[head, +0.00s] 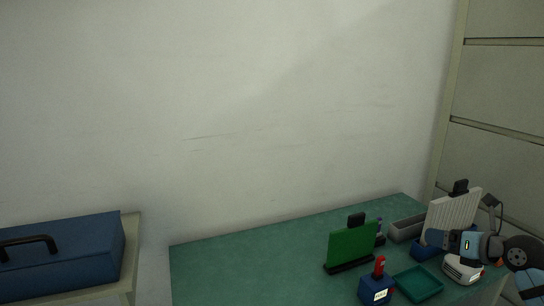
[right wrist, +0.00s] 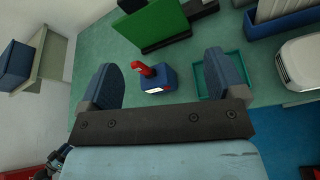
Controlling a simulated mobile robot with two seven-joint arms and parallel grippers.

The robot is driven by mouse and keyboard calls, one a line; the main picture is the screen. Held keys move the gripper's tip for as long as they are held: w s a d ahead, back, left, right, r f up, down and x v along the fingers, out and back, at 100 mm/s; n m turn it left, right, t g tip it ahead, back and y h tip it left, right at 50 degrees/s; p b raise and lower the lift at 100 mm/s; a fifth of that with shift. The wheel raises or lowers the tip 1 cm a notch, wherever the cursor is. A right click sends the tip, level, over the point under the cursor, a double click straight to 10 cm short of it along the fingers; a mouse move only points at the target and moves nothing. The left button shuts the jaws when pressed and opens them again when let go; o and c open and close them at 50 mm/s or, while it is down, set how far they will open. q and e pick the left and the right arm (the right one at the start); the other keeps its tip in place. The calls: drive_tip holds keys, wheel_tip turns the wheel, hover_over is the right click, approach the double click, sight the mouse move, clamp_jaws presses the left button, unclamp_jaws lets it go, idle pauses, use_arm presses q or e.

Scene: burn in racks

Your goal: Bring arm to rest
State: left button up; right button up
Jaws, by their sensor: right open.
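My right gripper (head: 432,240) reaches in from the right edge of the head view, above the right part of the green-topped bench (head: 260,258). In the right wrist view its two dark blue fingers (right wrist: 160,62) stand wide apart with nothing held between them. Past the gap between the fingers is a small blue box with a red knob (right wrist: 158,80), which also shows in the head view (head: 375,290).
A green upright board (head: 352,244) stands behind the blue box. A green tray (head: 418,283), a white device (head: 461,269), a white ribbed panel (head: 452,215) and a grey bin (head: 405,230) crowd the right side. A blue case (head: 75,245) lies far left. The bench's left part is clear.

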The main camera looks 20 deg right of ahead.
drive_tip(key=s+a+f+m+t+y, duration=0.1)
drive_tip(key=a+f+m+t+y, duration=0.15)
drive_tip(key=a+f+m, duration=0.4)
drive_tip(key=s+a+f+m+t+y, duration=0.1)
drive_tip(key=s+a+f+m+y, duration=0.2)
drive_tip(key=a, duration=0.6)
drive_tip(key=s+a+f+m+g+h, duration=0.2)
drive_tip(key=s+a+f+m+g, duration=0.25)
drive_tip(key=s+f+m, duration=0.55)
drive_tip(key=s+a+f+m+g+h, duration=0.4)
drive_tip(key=f+m, duration=0.3)
drive_tip(key=f, duration=0.6)
drive_tip(key=w+a+f+m+t+y+b, duration=0.1)
drive_tip(key=a+m+t+b, duration=0.1)
drive_tip(key=a+b, duration=0.4)
drive_tip(key=w+a+m+t+y+b, duration=0.1)
drive_tip(key=a+m+y+b, duration=0.2)
drive_tip(key=a, duration=0.6)
use_arm(q)
wheel_tip(320, 180, up, 15)
drive_tip(key=s+a+p, duration=0.1)
drive_tip(key=p, duration=2.7)
use_arm(e)
wheel_tip(320, 180, up, 18)
drive_tip(key=s+d+h, duration=0.2)
drive_tip(key=d, duration=0.1)
drive_tip(key=shift+g, duration=0.4)
